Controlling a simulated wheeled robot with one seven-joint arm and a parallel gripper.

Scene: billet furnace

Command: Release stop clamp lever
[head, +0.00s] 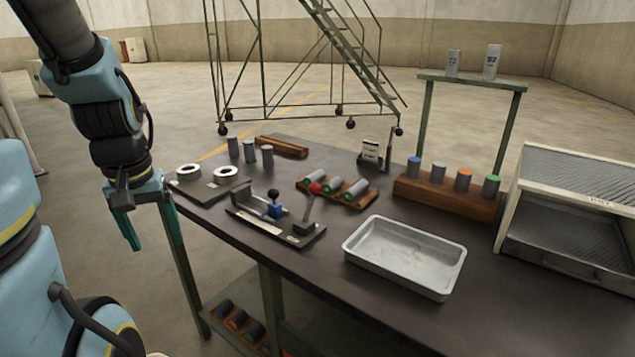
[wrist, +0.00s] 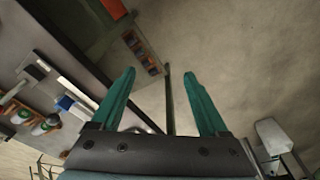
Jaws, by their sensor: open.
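A metal fixture (head: 262,222) lies near the front edge of the dark table. It carries a blue block (head: 275,210) with a black-knobbed lever (head: 273,194) and, on its right, a red-knobbed lever (head: 313,190) that stands up with a slight tilt. Which one is the stop clamp lever I cannot tell. My gripper (head: 154,240) hangs left of the table, fingers down, apart from the fixture. In the wrist view my gripper (wrist: 159,76) is open with nothing between its fingers. The blue block (wrist: 66,102) shows there at the left.
A metal tray (head: 397,270) sits right of the fixture. A capped-cylinder block (head: 440,197) stands farther right. Floor left of the table is clear.

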